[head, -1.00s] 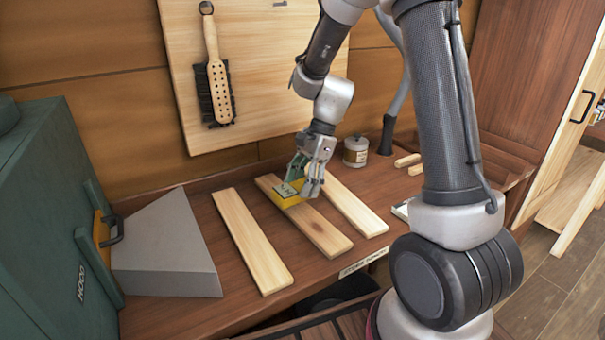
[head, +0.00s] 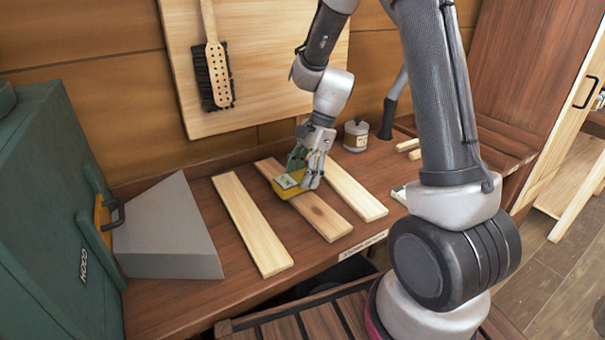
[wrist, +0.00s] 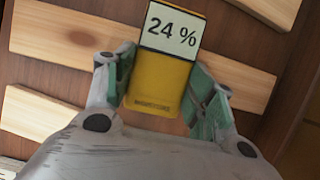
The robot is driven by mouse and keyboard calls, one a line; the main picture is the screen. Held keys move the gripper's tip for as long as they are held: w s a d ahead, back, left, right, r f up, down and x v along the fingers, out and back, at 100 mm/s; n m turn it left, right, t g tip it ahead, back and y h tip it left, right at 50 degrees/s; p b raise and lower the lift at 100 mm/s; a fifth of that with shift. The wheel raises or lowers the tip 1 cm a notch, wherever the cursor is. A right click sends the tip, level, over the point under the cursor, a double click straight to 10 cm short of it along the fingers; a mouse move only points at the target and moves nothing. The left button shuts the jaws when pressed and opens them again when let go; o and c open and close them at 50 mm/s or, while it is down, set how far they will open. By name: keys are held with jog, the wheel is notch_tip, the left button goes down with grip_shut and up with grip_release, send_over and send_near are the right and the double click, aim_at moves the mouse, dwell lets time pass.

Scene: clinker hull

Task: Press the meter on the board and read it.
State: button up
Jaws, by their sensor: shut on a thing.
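The yellow meter (head: 285,193) is between the fingers of my gripper (head: 302,170), over the far half of the middle of three pale boards (head: 322,218). In the wrist view the meter (wrist: 160,82) sits between both green-padded fingers of my gripper (wrist: 165,85), and its white display (wrist: 172,28) reads "24 %". The middle board (wrist: 60,38) passes behind the meter there. The meter looks close to or against the board; its underside is hidden, so contact cannot be told for sure.
A left board (head: 250,225) and a right board (head: 352,190) lie on either side. A grey wedge-shaped block (head: 165,230) and a green cabinet (head: 45,230) stand at left. A jar (head: 356,135) stands behind. A brush (head: 213,75) hangs on the back panel.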

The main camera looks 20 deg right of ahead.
aim_at(302, 175)
jog(key=shift+s+f, duration=0.1)
jog(key=shift+f, duration=0.35)
dwell(1.6)
notch_tip(302, 175, up, 7)
jog(key=shift+r, duration=0.55)
dwell(1.0)
